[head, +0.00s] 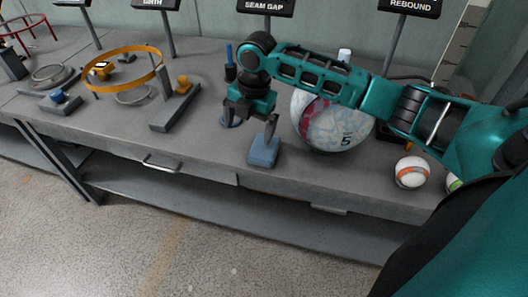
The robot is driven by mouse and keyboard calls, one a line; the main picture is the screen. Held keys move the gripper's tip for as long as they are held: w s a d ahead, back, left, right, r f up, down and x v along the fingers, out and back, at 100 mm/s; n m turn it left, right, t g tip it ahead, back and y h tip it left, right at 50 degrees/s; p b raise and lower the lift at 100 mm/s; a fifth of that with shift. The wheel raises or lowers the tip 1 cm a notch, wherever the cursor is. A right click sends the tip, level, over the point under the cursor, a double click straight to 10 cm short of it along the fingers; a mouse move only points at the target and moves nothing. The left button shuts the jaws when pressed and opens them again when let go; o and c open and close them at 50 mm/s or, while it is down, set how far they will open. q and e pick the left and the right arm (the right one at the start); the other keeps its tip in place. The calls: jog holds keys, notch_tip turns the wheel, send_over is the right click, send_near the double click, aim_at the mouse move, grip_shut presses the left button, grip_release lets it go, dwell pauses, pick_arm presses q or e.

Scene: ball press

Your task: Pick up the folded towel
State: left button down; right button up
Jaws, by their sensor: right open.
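A small blue folded item (264,151), which looks like the folded towel, lies near the front edge of the grey bench. My right gripper (246,131) is open and points down above the bench. One of its fingers overlaps the top of the blue item in the picture; I cannot tell whether they touch. Nothing shows between the fingers. My left gripper is not in view.
A large white and red ball (330,128) stands just right of the blue item, behind my right arm. A small orange-striped ball (411,172) is farther right. An orange ring gauge (122,88) stands left. A drawer handle (161,164) juts from the bench front.

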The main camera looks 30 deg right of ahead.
notch_tip(320, 180, up, 5)
jog(key=n+g+h, duration=0.1)
jog(key=n, duration=0.1)
send_over(264, 150)
jog(key=w+d, duration=0.1)
notch_tip(264, 150, down, 13)
jog(key=b, duration=0.3)
jog(key=c, duration=1.1)
